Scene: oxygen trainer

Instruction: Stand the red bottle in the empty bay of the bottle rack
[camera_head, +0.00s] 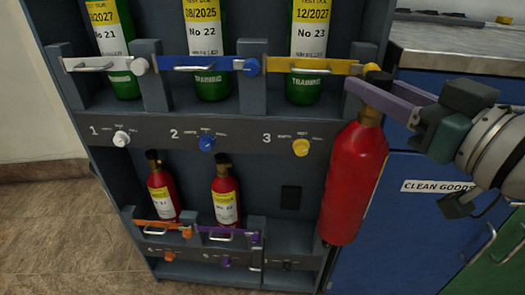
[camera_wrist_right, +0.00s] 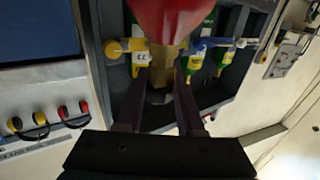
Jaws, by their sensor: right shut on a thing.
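My right gripper (camera_head: 385,95) is shut on the neck of the red bottle (camera_head: 352,185). The bottle hangs nearly upright in front of the rack's right edge, apart from the floor. In the right wrist view the gripper (camera_wrist_right: 160,85) has its fingers either side of the brass neck, with the red body (camera_wrist_right: 172,18) above. The bottle rack (camera_head: 215,130) is dark grey with two rows. Its empty bay (camera_head: 285,225) is at the lower right, left of the held bottle, with a black rectangle on its back panel. My left gripper is not in view.
Three green bottles (camera_head: 210,85) stand in the top row behind white, blue and yellow bars. Two small red bottles (camera_head: 225,200) stand behind orange and purple bars (camera_head: 228,232). A blue cabinet (camera_head: 390,220) with a grey worktop (camera_head: 460,45) is at right.

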